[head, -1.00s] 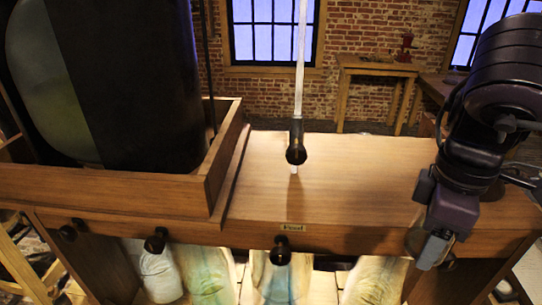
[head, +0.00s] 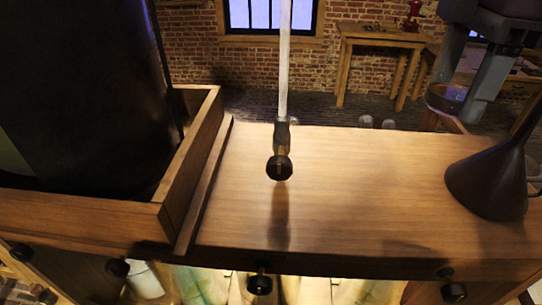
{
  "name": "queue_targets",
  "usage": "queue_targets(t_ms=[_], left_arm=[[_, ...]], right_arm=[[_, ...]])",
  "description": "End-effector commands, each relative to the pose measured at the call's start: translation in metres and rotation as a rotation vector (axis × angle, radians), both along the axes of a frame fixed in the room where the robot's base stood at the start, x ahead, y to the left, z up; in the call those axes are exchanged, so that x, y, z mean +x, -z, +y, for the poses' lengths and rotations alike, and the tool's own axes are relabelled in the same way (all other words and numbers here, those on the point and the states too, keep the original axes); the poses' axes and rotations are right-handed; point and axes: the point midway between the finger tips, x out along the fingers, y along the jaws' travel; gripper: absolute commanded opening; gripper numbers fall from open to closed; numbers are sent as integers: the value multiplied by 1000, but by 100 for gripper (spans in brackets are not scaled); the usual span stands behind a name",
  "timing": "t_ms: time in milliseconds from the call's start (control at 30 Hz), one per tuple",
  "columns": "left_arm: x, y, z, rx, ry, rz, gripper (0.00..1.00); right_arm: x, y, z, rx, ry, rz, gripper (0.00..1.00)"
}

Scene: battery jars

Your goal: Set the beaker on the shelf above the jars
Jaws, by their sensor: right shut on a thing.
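The shelf (head: 340,215) is a wide wooden board with a clear middle. Several glass jars (head: 205,283) show in part below its front edge. My right gripper (head: 468,85) is at the upper right, beyond the shelf's back right part in the picture. It is shut on a small dark-looking glass beaker (head: 446,98), held in the air and apart from the shelf. The beaker's far side and contents are hard to make out. My left gripper is not in view.
A dark funnel (head: 490,180) stands on the shelf's right end. A wooden tray (head: 75,218) holding a big dark vessel (head: 75,100) fills the left.

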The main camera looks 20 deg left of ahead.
Motion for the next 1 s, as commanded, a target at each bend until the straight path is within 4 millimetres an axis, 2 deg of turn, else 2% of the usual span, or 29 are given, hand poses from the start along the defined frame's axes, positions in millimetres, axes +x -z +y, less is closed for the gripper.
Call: queue_targets(t_ms=[100,233,467,800,1000], left_arm=[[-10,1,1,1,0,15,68],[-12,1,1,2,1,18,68],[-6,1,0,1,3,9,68],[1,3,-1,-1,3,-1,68],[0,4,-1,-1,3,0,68]], right_arm=[[0,-2,0,1,-3,-1,33],[0,2,0,2,-5,4,33],[-1,29,0,10,-9,7,33],[-1,114,0,6,-6,9,33],[0,151,0,4,-3,5,33]])
